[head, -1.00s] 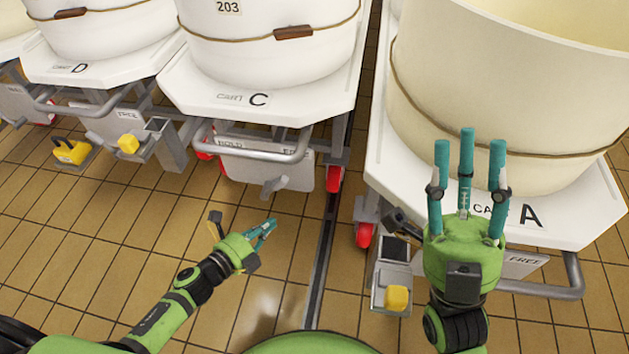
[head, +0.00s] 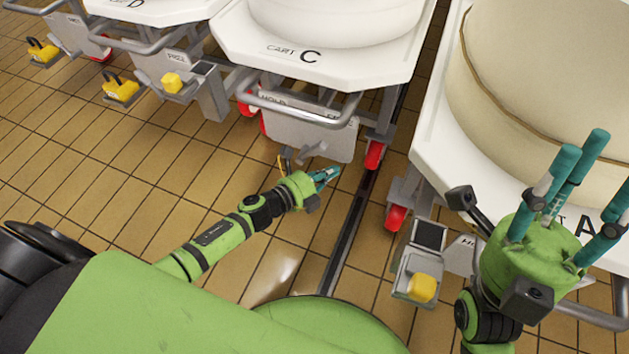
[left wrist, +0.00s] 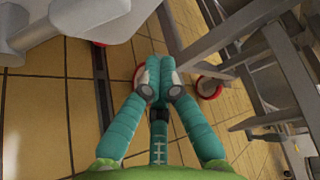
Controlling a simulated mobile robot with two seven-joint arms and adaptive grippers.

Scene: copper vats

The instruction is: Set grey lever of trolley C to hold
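Trolley C (head: 320,75) has a white top marked C and a grey plate (head: 335,137) below it. HOLD is readable on the plate's left part. The small grey lever (head: 304,152) sits at the plate's lower edge, its exact setting hard to tell. My left gripper (head: 328,174) is just below and right of the lever, with no contact visible. In the left wrist view its teal fingers (left wrist: 154,78) come together at the tips with nothing seen between them. My right gripper (head: 592,165) is open and empty, fingers pointing up, in front of trolley A (head: 440,165).
Trolley C's tubular handle (head: 300,110) runs above the lever. A grey box with a yellow button (head: 422,288) stands by trolley A. Trolley D (head: 150,12) and yellow padlock-like blocks (head: 122,90) are at left. A dark floor channel (head: 352,235) runs beside trolley C. Tiled floor is free in front.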

